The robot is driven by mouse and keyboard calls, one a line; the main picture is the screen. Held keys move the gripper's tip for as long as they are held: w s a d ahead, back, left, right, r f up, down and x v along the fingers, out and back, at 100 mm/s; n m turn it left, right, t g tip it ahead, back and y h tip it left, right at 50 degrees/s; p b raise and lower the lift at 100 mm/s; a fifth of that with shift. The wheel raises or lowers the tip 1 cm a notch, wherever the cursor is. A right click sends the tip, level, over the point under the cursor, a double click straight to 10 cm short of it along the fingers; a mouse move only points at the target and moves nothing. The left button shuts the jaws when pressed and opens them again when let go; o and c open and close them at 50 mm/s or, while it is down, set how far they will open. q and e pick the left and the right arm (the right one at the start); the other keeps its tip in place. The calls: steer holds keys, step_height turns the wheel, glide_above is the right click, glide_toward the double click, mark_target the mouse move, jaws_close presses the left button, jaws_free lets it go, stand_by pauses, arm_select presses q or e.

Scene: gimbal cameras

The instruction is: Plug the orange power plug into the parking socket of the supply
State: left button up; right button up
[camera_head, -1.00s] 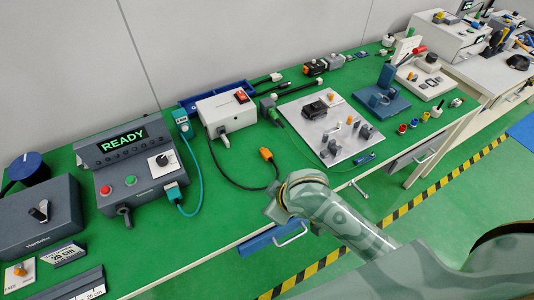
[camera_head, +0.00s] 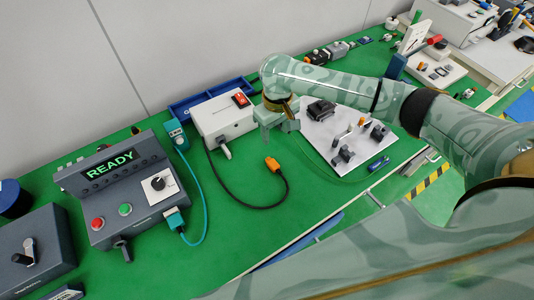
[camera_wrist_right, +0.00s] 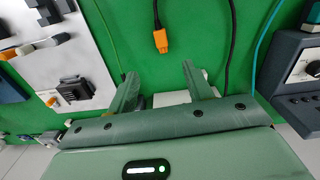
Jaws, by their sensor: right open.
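The orange power plug (camera_head: 271,164) lies on the green bench at the end of a black cable, in front of the white supply (camera_head: 222,122) with its red switch. In the right wrist view the orange plug (camera_wrist_right: 160,41) shows beyond the fingertips. My right gripper (camera_head: 281,136) is open and empty, pointing down above the bench beside the supply's right end, behind the plug and apart from it. In the wrist view its two fingers (camera_wrist_right: 160,74) are spread, with part of the supply (camera_wrist_right: 172,98) between them. I cannot make out the parking socket. My left gripper is out of view.
A grey READY console (camera_head: 128,195) with a teal cable stands left. A light plate (camera_head: 335,145) with fixtures lies right of my gripper. A blue tray (camera_head: 205,98) is behind the supply. Bare green bench surrounds the plug.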

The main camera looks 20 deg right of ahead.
steer(key=b, duration=0.3)
glide_toward(274, 164)
step_height(274, 164, down, 2)
steer(key=shift+s+f+b, duration=0.1)
steer(key=shift+f+b, duration=0.05)
steer(key=shift+b, duration=0.7)
steer(key=shift+f, duration=0.6)
steer(key=shift+f+b, duration=0.2)
steer(key=shift+b, duration=0.15)
step_height(274, 164, down, 5)
steer(key=b, duration=0.3)
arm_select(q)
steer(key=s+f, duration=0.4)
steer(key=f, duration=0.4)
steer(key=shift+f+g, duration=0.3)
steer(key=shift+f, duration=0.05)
arm_select(e)
steer(key=shift+w+r, duration=0.15)
steer(key=shift+w, duration=0.05)
steer(key=shift+c, duration=0.9)
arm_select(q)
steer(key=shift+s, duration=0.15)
arm_select(e)
steer(key=c, duration=0.9)
